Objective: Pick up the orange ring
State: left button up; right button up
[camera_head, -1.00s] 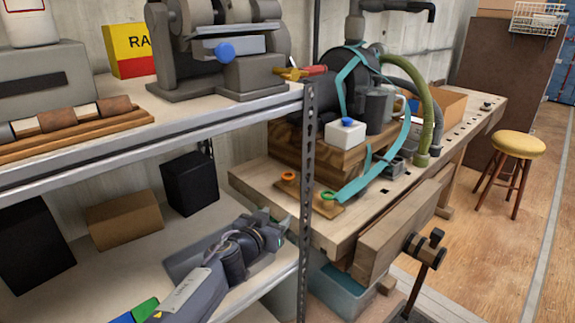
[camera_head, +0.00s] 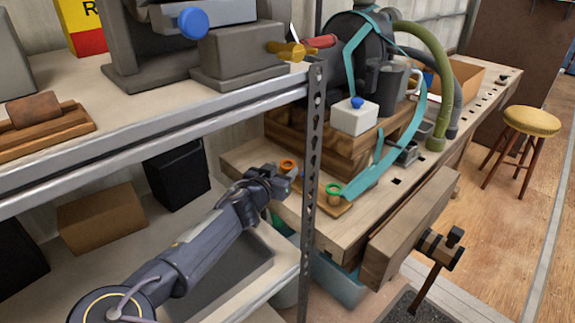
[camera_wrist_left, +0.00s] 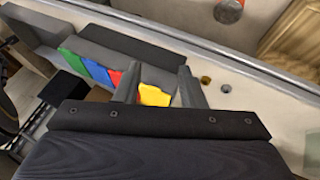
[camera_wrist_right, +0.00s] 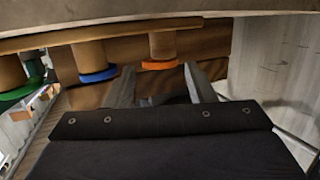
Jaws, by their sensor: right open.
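The orange ring (camera_head: 288,166) sits on a short wooden peg on a small board at the workbench's near left corner. In the right wrist view, which looks upside down, the orange ring (camera_wrist_right: 160,64) lies between and just beyond my fingertips. My right gripper (camera_head: 284,182) is open and empty, close to the ring; its fingers also show in the right wrist view (camera_wrist_right: 160,72). I cannot tell whether they touch the ring. My left gripper (camera_wrist_left: 157,78) shows only in the left wrist view, its fingers apart, with nothing seen held.
A green ring (camera_head: 334,188) and a blue ring (camera_wrist_right: 97,75) are on neighbouring pegs. The shelf's upright metal post (camera_head: 312,150) stands just right of my right gripper. The upper shelf (camera_head: 200,105) is above my arm. A wooden block (camera_head: 350,155) is behind.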

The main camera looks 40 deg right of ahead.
aim_at(288, 165)
jog(key=shift+x, duration=1.1)
jog(key=c, duration=0.8)
